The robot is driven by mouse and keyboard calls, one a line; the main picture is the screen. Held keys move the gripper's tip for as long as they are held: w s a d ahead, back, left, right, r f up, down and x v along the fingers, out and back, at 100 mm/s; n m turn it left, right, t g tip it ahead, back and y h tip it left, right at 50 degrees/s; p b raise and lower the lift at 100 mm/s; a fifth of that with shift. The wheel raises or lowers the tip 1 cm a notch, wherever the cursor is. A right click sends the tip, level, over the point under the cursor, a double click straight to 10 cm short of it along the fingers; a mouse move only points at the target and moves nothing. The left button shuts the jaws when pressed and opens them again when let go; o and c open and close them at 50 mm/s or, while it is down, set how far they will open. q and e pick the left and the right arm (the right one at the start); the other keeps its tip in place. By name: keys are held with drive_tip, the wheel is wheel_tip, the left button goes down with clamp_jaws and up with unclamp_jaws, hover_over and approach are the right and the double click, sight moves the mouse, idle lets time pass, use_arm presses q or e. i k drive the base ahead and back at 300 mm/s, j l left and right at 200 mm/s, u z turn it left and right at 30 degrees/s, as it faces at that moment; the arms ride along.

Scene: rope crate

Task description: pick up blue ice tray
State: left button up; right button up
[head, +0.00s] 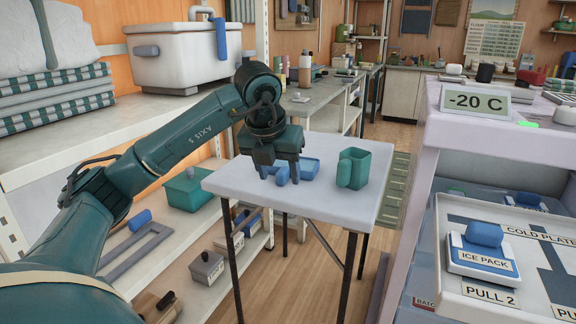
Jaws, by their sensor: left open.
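A blue tray-like object (310,169), which looks like the ice tray, lies on the small white table (335,205). Its left side is partly hidden behind my left gripper. My left gripper (280,174) is open and points down over the table, at the left of the blue tray. A rounded blue part (282,178) shows between its fingers; I cannot tell whether it touches them or belongs to the tray. My right gripper is not in view.
A green mug-like container (354,168) stands right of the tray. An open drawer (500,290) with a blue-topped ice pack (483,250) is at the right. Shelves with a white cooler (185,55) line the left. The table's front is clear.

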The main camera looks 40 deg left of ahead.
sight(310, 167)
drive_tip(key=i+j, duration=0.65)
drive_tip(key=j, duration=0.4)
